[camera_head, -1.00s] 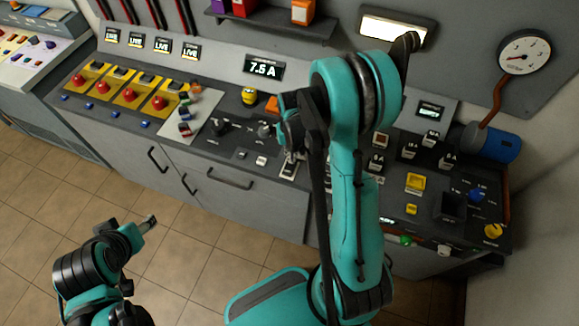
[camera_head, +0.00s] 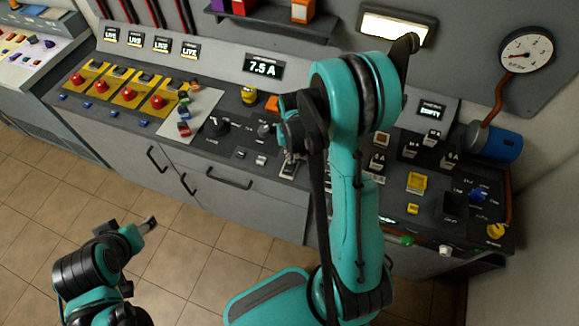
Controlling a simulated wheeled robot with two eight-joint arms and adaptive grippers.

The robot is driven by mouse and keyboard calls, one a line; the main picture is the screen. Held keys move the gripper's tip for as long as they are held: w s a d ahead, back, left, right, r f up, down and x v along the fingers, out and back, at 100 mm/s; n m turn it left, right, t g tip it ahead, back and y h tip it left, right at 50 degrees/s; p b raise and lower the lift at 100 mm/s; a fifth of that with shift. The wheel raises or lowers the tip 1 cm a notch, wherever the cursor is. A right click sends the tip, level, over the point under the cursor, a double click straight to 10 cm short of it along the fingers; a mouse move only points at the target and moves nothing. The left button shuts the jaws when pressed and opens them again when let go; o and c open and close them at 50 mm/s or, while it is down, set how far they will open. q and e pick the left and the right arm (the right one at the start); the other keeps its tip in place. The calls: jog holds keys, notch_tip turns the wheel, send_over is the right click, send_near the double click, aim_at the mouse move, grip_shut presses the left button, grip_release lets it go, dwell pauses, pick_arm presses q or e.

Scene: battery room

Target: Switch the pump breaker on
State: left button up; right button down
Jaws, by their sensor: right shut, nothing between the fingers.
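My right gripper (camera_head: 291,156) points down at the middle of the console (camera_head: 225,172). Its fingers are shut and empty, just above or at a small dark switch plate (camera_head: 289,170). The gripper partly covers that plate, so I cannot tell whether they touch, or which way its lever stands. The labels there are too small to read, so I cannot confirm that it is the pump breaker. My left gripper (camera_head: 150,223) hangs over the floor at lower left, away from the console. Its fingertips are too small to judge.
A black knob (camera_head: 217,126) and a yellow-topped part (camera_head: 249,95) stand left of the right gripper. A display (camera_head: 263,67) reads 7.5 A. Red buttons (camera_head: 158,102) line the left side. My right arm hides part of the console's middle. The tiled floor (camera_head: 205,250) is clear.

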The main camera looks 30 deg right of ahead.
jog(key=shift+f+b, duration=0.45)
jog(key=shift+f, duration=0.1)
jog(key=shift+r, duration=0.1)
jog(key=shift+r+p, duration=2.4)
jog(key=shift+r, duration=1.1)
jog(key=shift+a+r+b, duration=0.2)
jog(key=shift+b, duration=0.15)
jog(key=s+a+r+n+t+b, duration=0.4)
jog(key=s+a+r+t+b, duration=0.2)
jog(key=s+a+b, duration=0.4)
jog(key=shift+s+t+b, duration=0.3)
jog(key=shift+s+t, duration=0.25)
jog(key=shift+t, duration=0.05)
